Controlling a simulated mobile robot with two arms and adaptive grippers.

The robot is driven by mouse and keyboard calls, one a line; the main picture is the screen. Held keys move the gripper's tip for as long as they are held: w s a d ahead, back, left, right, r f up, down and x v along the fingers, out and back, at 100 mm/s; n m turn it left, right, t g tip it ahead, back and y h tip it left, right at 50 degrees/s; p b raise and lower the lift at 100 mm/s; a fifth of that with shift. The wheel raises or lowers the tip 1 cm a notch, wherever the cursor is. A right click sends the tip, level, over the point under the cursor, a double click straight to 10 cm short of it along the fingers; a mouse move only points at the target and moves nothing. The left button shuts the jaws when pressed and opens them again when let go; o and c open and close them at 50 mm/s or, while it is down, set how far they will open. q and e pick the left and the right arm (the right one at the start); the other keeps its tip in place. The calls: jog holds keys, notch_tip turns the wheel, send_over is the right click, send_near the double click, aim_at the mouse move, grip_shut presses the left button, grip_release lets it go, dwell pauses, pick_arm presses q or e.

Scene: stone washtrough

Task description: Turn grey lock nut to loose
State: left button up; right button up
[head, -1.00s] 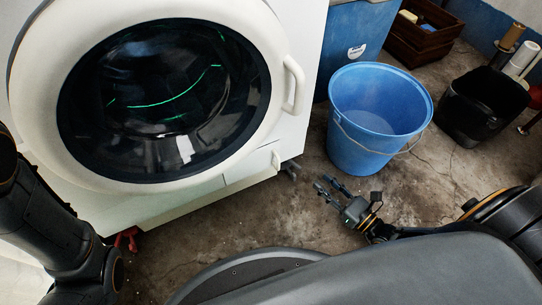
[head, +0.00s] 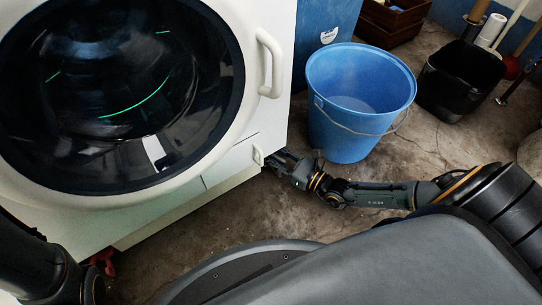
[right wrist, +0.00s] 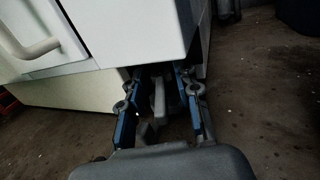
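The grey lock nut (right wrist: 158,103) shows in the right wrist view as a light grey upright tab low under the corner of the white washing machine (right wrist: 135,30). My right gripper (right wrist: 160,82) is open, with one blue-padded finger on each side of the tab; I see gaps and no clear contact. In the head view my right gripper (head: 277,160) is at the washing machine's bottom right corner and hides the nut. My left arm (head: 45,270) is at the lower left edge; its gripper is out of the picture.
A blue bucket (head: 350,125) stands right of the machine, close behind my right gripper. A black bin (head: 455,85) and wooden crate (head: 392,22) stand farther back. A red part (head: 104,258) shows at the machine's lower left. The floor in front is clear.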

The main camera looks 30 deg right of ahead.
jog(key=shift+w+a, duration=0.15)
jog(key=shift+w, duration=0.2)
grip_shut()
jog(key=m+h+p, duration=0.2)
jog(key=t+h+p, duration=0.1)
jog(key=h, duration=0.1)
jog(key=shift+s+a+r+m+p, duration=0.15)
jog(key=shift+a+r+m+p, duration=0.2)
jog(key=shift+m+p, duration=0.05)
jog(key=m+h, duration=0.1)
jog(key=h+p, duration=0.1)
jog(key=h, duration=0.1)
jog(key=shift+a+f+m+t, duration=0.15)
jog(key=shift+m+t, duration=0.15)
jog(key=shift+m, duration=0.1)
jog(key=shift+f+m+h+p, duration=0.15)
jog(key=shift+m+h+p, duration=0.15)
jog(key=shift+m+h, duration=0.5)
